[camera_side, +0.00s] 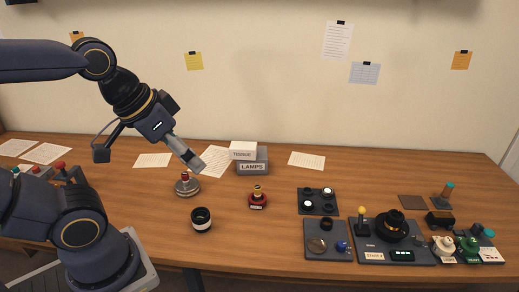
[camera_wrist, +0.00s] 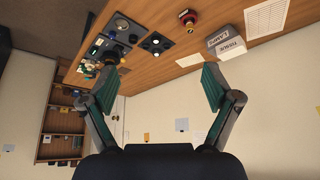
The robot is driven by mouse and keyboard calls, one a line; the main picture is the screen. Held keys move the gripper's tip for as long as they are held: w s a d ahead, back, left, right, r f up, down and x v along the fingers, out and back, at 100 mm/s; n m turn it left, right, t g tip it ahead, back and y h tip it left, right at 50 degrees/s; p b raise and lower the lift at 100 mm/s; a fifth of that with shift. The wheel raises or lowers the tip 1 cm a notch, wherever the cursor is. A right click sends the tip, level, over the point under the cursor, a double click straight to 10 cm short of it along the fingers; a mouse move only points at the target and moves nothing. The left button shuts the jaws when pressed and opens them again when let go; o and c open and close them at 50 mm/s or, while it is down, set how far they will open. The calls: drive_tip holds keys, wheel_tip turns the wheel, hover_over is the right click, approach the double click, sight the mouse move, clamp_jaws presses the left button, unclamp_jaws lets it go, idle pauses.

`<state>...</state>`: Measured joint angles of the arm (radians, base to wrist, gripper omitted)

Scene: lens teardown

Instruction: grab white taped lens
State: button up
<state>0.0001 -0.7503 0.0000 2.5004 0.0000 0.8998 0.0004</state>
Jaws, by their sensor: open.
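A short black lens with a white band (camera_side: 201,220) stands upright on the wooden table, left of the middle, in the side view. My gripper (camera_side: 196,165) is in the air above and behind it, tilted down to the right, apart from the lens. In the wrist view my gripper (camera_wrist: 158,70) has its two fingers spread wide with nothing between them. I cannot make out the banded lens in the wrist view.
A grey-based part with a red top (camera_side: 187,185) stands behind the lens. A red-based part (camera_side: 257,199) stands to its right. Tissue (camera_side: 243,150) and lamps (camera_side: 252,166) boxes are farther back. Trays and devices (camera_side: 390,253) fill the right. Table between is clear.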

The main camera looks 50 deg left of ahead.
drive_tip(key=shift+c, duration=0.3)
idle(0.4)
drive_tip(key=g, duration=0.6)
hover_over(200, 213)
wheel_tip(200, 213, down, 17)
drive_tip(key=f, duration=1.1)
drive_tip(key=shift+w, duration=0.25)
drive_tip(key=f, duration=0.5)
drive_tip(key=shift+s+f, duration=0.25)
drive_tip(key=shift+f, duration=0.1)
